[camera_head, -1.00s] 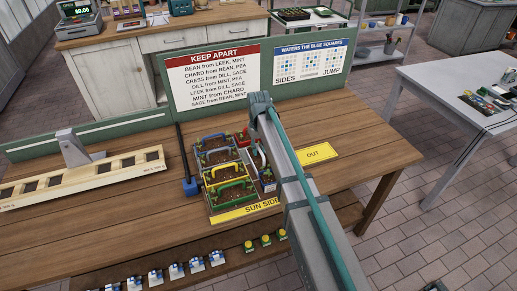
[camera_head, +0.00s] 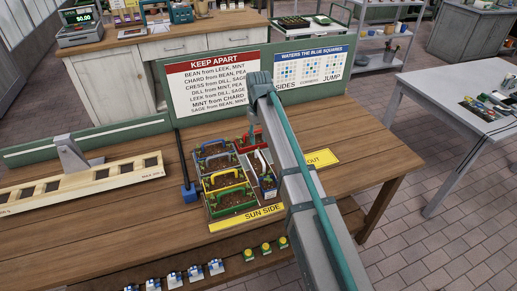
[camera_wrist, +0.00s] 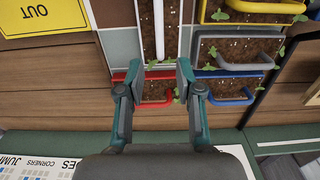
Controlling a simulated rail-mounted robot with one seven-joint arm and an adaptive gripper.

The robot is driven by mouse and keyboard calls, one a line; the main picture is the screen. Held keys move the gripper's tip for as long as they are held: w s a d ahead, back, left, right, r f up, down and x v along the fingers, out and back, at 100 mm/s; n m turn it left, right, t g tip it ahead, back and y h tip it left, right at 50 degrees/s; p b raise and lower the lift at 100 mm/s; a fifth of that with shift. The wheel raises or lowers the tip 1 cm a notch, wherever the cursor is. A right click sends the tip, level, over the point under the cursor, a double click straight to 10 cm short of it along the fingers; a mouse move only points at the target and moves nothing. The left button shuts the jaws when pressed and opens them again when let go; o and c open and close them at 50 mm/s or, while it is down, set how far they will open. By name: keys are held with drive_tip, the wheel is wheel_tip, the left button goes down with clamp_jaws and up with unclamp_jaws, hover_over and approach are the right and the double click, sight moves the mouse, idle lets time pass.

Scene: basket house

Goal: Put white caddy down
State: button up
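The white caddy (camera_head: 264,174) sits in the right column of the planter tray in the head view, partly hidden by my arm. Its white handle (camera_wrist: 158,30) runs up the middle of the wrist view over dark soil. My gripper (camera_wrist: 158,74) is open and empty, its two fingers apart just beyond the near end of that handle and over the red caddy (camera_wrist: 156,93). The fingers look clear of the white handle. Whether the white caddy is fully seated I cannot tell.
Yellow, grey and blue-handled caddies (camera_wrist: 233,95) stand beside the white one, with a green-handled one (camera_head: 233,198) near the front. The yellow OUT plate (camera_head: 320,158) lies to the right. A sign board (camera_head: 212,85) stands behind. Bare tabletop (camera_head: 365,165) lies to the right.

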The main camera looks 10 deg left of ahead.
wheel_tip(320, 180, up, 2)
drive_tip(key=shift+r, duration=0.2)
drive_tip(key=shift+o, duration=0.5)
drive_tip(key=shift+r, duration=0.55)
drive_tip(key=shift+f, duration=0.1)
